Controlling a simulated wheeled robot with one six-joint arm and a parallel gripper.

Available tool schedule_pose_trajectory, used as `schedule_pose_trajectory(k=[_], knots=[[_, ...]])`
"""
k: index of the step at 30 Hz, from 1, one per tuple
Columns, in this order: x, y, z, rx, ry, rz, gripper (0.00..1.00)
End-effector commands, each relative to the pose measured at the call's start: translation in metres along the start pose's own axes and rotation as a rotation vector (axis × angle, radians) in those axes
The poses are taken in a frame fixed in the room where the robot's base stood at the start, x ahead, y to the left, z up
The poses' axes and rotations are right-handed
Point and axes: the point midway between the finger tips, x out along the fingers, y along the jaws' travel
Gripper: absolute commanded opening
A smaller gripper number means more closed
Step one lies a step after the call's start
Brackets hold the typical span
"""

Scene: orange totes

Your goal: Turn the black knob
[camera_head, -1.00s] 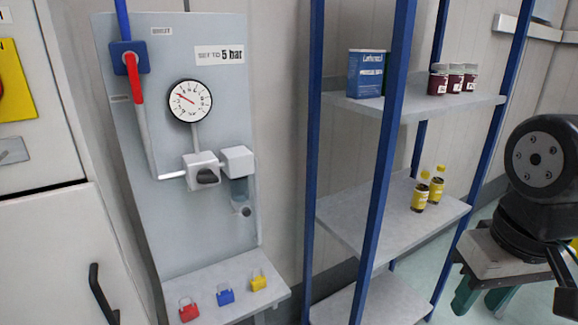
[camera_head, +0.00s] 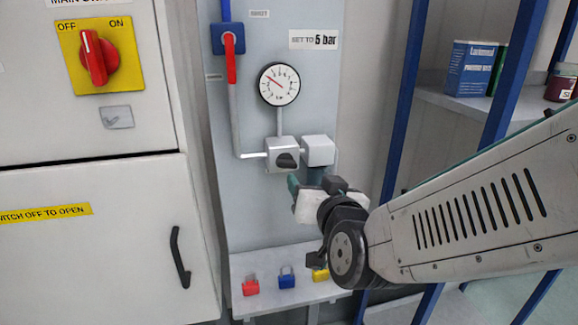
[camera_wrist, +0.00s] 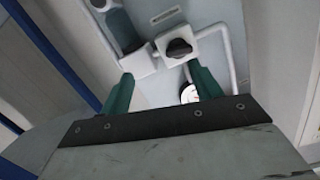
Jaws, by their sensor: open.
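The black knob (camera_head: 287,160) is on the front of a white regulator block (camera_head: 271,148) on the grey panel. In the wrist view the knob (camera_wrist: 179,48) shows ahead of my gripper, a little above the gap between the fingertips. My gripper (camera_wrist: 160,82) is open, with two green fingers apart and nothing between them. In the head view my gripper (camera_head: 294,187) is just below the block, its fingers partly hidden by my wrist. I see no contact with the knob. A round white gauge (camera_head: 279,84) with a red needle is above the block.
A red lever (camera_head: 231,58) and pipe are at the panel's upper left. Red (camera_head: 251,287), blue (camera_head: 287,279) and yellow (camera_head: 320,275) padlocks sit on the ledge below. A cabinet with a red switch (camera_head: 97,57) stands left; blue-posted shelving (camera_head: 403,95) stands right.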

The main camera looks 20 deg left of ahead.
Motion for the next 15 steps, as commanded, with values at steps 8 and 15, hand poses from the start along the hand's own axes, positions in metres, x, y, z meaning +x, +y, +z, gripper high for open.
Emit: schedule_pose_trajectory(k=[8,15], knots=[[0.009,-0.031,0.003,-0.007,0.122,-0.018,0.64],[0.045,-0.031,-0.002,-0.007,0.124,-0.016,0.64]])
